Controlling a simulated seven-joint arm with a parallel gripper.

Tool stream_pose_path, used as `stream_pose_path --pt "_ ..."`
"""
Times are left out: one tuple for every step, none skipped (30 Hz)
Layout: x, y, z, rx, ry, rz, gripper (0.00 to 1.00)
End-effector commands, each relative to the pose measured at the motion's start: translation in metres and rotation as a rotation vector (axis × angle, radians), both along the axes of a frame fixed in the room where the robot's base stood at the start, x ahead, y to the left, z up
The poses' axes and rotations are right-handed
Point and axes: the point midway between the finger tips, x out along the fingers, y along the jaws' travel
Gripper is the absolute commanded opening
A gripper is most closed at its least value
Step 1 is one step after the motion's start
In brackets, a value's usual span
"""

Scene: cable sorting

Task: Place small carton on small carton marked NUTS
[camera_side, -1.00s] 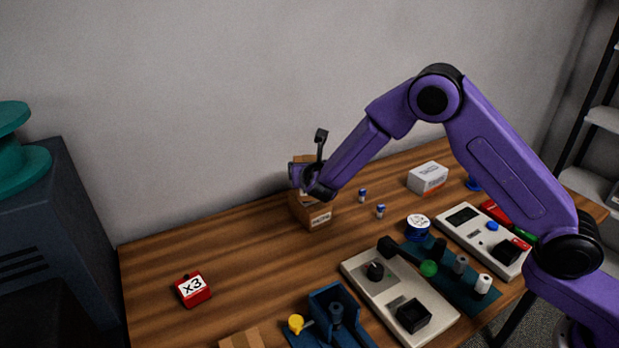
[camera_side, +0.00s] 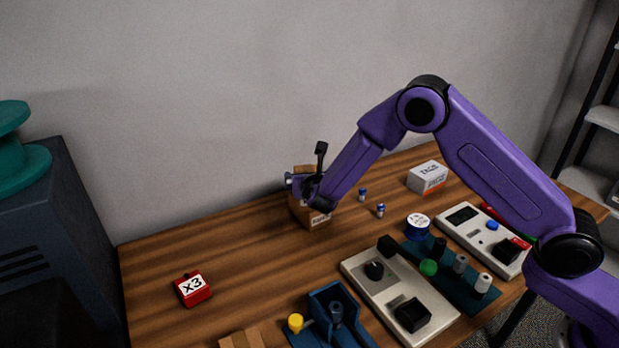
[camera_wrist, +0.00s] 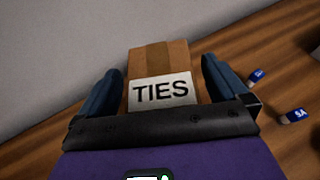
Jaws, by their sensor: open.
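A small brown carton with a white label reading TIES (camera_wrist: 158,60) shows between my fingers in the wrist view. In the side view its top (camera_side: 304,168) shows behind my gripper (camera_side: 305,188). My gripper (camera_wrist: 162,70) is open, with one finger on each side of this carton. A lower small brown carton (camera_side: 313,220) stands on the table directly under it, with a white label too small to read surely. The upper carton appears to rest on the lower one, but my gripper hides where they meet.
A white box (camera_side: 427,177) stands farther right. Another brown carton (camera_side: 243,338) is at the front edge, and a red x3 block (camera_side: 193,289) at left. The wall is close behind.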

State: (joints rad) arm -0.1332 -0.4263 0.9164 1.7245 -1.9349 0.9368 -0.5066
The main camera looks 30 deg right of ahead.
Motion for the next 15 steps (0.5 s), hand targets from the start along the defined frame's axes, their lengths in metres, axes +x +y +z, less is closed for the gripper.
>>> stream_pose_path --pt "-0.001 0.001 0.003 0.0 0.0 0.001 1.0" --pt "-0.003 0.002 0.003 0.0 0.0 0.002 1.0" --pt "-0.007 0.004 0.005 0.0 0.0 0.002 1.0" --pt "-0.01 0.006 0.007 0.0 0.0 0.002 1.0" --pt "-0.014 0.007 0.009 0.001 -0.001 0.003 1.0" --pt "-0.02 0.01 0.011 0.0 0.0 0.003 1.0" --pt "-0.026 0.012 0.014 0.001 0.0 0.003 1.0" --pt "-0.031 0.014 0.016 0.0 0.0 0.003 1.0" --pt "-0.038 0.017 0.019 0.0 -0.001 0.004 1.0" --pt "-0.043 0.02 0.022 0.0 -0.001 0.004 1.0" --pt "-0.049 0.022 0.024 0.0 0.0 0.004 1.0" --pt "-0.056 0.024 0.027 0.0 0.0 0.005 1.0" --pt "-0.061 0.026 0.029 0.001 0.0 0.004 1.0" --pt "-0.065 0.028 0.032 0.001 -0.001 0.003 1.0" --pt "-0.072 0.031 0.034 0.0 -0.001 0.004 1.0"
